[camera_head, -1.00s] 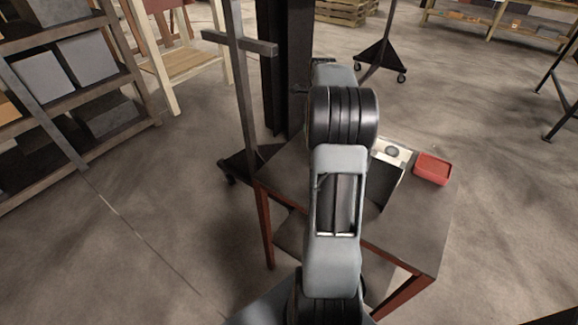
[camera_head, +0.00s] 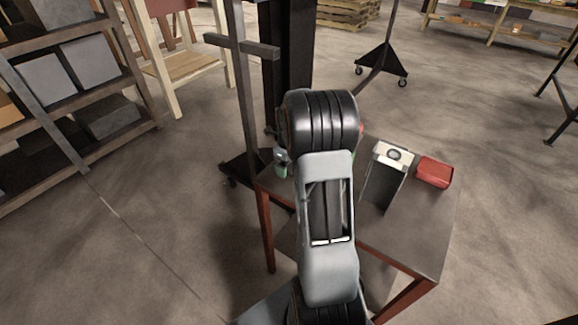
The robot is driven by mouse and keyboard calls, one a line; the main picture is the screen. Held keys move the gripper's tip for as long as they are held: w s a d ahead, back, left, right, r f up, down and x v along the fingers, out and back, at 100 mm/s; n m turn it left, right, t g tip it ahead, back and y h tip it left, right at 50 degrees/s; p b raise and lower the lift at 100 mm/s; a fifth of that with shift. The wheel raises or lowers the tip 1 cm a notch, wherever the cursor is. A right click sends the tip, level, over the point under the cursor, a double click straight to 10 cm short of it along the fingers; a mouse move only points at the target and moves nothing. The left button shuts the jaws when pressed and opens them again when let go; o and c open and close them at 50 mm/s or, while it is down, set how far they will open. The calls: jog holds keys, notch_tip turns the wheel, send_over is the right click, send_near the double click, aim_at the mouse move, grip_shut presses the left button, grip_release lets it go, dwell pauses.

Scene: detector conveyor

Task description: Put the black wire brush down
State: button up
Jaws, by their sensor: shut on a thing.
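My arm (camera_head: 327,200) reaches over the table (camera_head: 425,235) and blocks the view of its own end. My gripper is hidden behind the arm's rounded black joint, so its fingers do not show. I cannot see the black wire brush in this view.
On the table, a white-and-grey device (camera_head: 386,176) with a round dial stands right of my arm. A red box (camera_head: 434,172) lies at the right edge. A small pale green thing (camera_head: 281,160) shows left of my arm. The table's front right is bare. A dark post stands behind.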

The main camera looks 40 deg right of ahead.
jog(key=shift+f, duration=0.45)
